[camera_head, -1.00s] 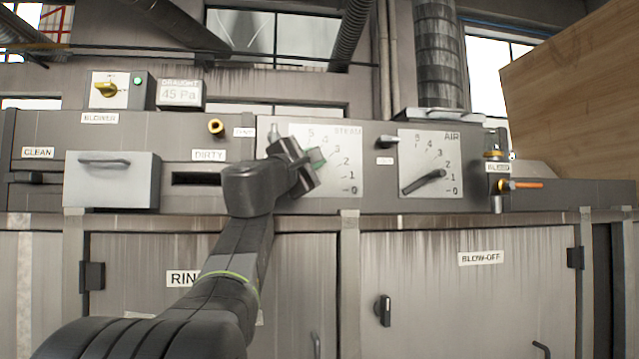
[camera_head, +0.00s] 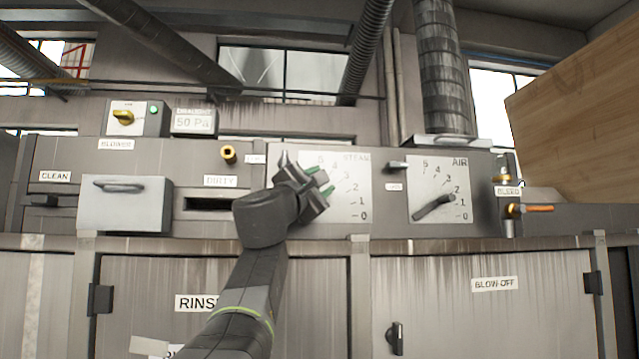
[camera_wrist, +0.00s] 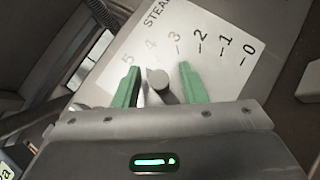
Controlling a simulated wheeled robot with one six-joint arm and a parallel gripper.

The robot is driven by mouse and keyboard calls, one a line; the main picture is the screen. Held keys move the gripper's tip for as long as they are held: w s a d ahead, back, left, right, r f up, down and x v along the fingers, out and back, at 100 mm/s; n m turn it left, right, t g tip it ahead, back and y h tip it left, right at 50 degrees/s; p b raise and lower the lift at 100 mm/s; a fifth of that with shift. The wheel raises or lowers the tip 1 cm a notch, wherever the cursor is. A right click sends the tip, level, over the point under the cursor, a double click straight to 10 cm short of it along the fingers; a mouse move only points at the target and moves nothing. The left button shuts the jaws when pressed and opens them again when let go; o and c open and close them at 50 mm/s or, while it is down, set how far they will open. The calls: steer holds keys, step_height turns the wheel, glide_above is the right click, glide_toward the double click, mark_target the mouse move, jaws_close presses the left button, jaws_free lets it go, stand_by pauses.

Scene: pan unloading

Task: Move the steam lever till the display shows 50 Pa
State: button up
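The draught display (camera_head: 193,122) reads 50 Pa. The steam scale plate (camera_head: 348,205), marked 0 to 5, is partly covered by my gripper (camera_head: 319,181) in the head view. The steam lever (camera_wrist: 158,80) shows in the wrist view as a round grey end pointing near the 4 to 5 marks. My gripper (camera_wrist: 160,84) has its green fingers spread, one on each side of the lever, with a visible gap on both sides. The lever is hidden behind my gripper in the head view.
The air scale with its lever (camera_head: 434,208) is right of the steam scale. A grey drawer (camera_head: 122,205) projects at the left. The blower switch box (camera_head: 138,118) stands on top. A bleed valve (camera_head: 508,208) and a wooden panel (camera_head: 570,130) are at the right.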

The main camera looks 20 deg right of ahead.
steer(key=b+v, duration=0.4)
steer(key=v, duration=0.9)
steer(key=shift+s+a, duration=0.25)
steer(key=p+x, duration=0.4)
steer(key=x, duration=1)
steer(key=shift+f, duration=0.1)
steer(key=shift+s+a+f, duration=0.1)
steer(key=shift+f, duration=0.05)
